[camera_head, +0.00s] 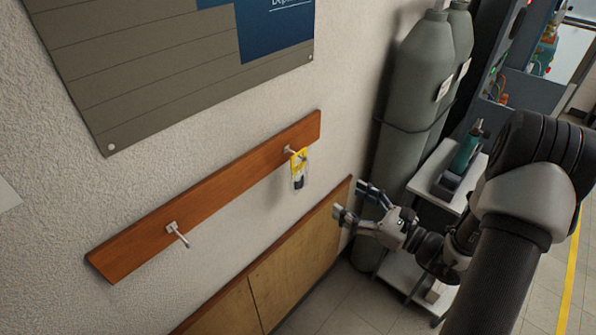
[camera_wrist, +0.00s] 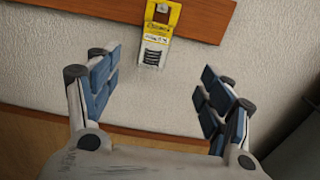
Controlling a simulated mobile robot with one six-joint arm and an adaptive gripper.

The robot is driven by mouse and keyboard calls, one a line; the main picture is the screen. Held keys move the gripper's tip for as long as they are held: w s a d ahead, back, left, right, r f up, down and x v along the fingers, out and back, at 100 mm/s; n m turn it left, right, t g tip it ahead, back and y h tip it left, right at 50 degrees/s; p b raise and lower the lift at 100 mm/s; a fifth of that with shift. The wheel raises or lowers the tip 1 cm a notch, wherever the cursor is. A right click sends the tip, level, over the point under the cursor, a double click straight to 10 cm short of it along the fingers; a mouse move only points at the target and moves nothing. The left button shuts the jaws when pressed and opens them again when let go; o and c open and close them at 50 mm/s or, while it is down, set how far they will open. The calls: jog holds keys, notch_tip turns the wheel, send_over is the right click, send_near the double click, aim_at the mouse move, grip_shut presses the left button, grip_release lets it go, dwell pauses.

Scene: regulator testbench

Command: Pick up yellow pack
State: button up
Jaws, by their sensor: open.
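The yellow pack (camera_head: 299,168) is a small pack with a yellow top and a clear lower part with dark content. It hangs on the right metal hook (camera_head: 291,151) of a wooden wall rail. In the wrist view the yellow pack (camera_wrist: 155,34) is at the top, centred between my fingers but beyond their tips. My gripper (camera_head: 354,203) is open and empty, to the right of and below the pack in the head view. In the wrist view my gripper (camera_wrist: 161,68) shows two blue-padded fingers spread wide.
The wooden rail (camera_head: 215,196) has a second, empty hook (camera_head: 177,233) at left. Grey gas cylinders (camera_head: 415,90) stand right of the pack, with a white cart (camera_head: 448,175) holding a green device. A wooden panel (camera_head: 290,275) lines the lower wall. A board hangs above.

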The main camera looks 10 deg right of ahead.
aim_at(302, 175)
jog(key=x, duration=1.2)
jog(key=shift+a+f, duration=0.1)
jog(key=shift+a, duration=0.05)
jog(key=x, duration=0.5)
jog(key=shift+s+a+f+b, duration=0.15)
jog(key=shift+a+f+b, duration=0.1)
jog(key=shift+b, duration=0.15)
jog(key=shift+c, duration=0.2)
jog(key=c, duration=1.1)
jog(key=shift+r, duration=0.2)
